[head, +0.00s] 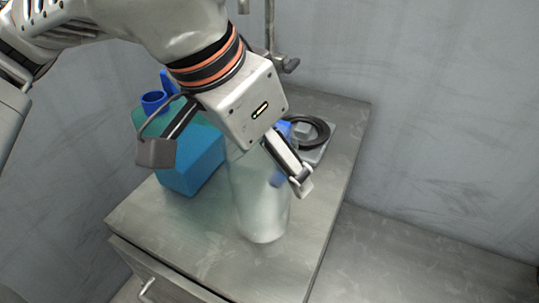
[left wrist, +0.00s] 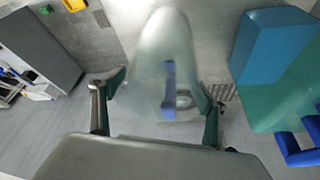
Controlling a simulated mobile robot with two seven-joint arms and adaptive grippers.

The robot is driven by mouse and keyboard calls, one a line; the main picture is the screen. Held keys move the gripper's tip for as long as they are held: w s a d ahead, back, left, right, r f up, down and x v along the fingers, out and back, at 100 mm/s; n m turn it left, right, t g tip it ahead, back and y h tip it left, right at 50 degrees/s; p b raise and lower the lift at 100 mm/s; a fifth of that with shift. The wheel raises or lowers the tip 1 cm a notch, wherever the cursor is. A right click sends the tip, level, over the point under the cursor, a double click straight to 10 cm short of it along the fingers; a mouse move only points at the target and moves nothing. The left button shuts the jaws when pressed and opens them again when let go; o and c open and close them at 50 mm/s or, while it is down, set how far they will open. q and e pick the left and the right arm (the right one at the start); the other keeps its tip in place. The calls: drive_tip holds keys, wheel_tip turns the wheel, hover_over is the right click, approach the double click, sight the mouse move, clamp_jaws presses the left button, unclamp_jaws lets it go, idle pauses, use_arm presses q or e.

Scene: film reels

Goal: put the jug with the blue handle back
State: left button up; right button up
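A tall, clear, frosted jug (head: 260,208) stands upright on the metal table. Its blue handle shows in the left wrist view (left wrist: 169,90); in the head view a finger partly covers it. My left gripper (head: 228,168) is over the jug's upper part, its fingers wide apart. In the left wrist view the fingers (left wrist: 160,108) are on either side of the jug, close to its sides; I cannot tell if they touch. My right gripper is not in view.
A teal and blue container (head: 192,165) with blue fittings (head: 154,101) stands close left of the jug. A dark ring on a grey plate (head: 318,150) lies behind right. Walls bound the table (head: 225,268) behind; its front right is bare.

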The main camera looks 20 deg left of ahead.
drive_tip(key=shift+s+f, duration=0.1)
use_arm(q)
drive_tip(key=p+v, duration=0.4)
drive_tip(key=v, duration=0.8)
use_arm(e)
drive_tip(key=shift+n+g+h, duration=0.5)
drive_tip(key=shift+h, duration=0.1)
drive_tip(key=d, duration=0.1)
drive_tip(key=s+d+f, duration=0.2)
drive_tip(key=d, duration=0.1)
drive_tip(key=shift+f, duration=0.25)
use_arm(q)
drive_tip(key=shift+r, duration=0.15)
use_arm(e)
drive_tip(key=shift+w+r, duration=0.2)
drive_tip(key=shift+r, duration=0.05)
